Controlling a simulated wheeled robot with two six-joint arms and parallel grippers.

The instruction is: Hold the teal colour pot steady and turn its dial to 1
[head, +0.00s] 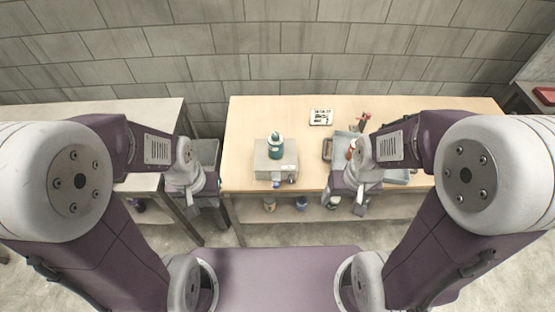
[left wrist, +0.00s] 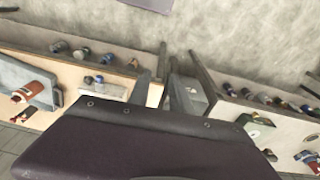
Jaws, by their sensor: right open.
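The teal pot (head: 275,147) has a pale lid and stands upright on a grey box (head: 262,162) on the wooden table. Small blue and dark parts show at the box's front edge. The pot's dial and its marks are too small to read. My left gripper (head: 203,208) hangs empty over the gap left of the table, apart from the pot. Its two grey fingers stand apart in the left wrist view (left wrist: 162,92). My right gripper (head: 348,202) is open, pointing down at the table's front edge, right of the pot.
A grey tray (head: 398,177) with tools lies right of the pot, partly hidden by my right arm. A white card (head: 321,117) with dark marks lies behind. Several small pots stand on the lower shelf (head: 310,213). The table (head: 250,115) is bare at its back left.

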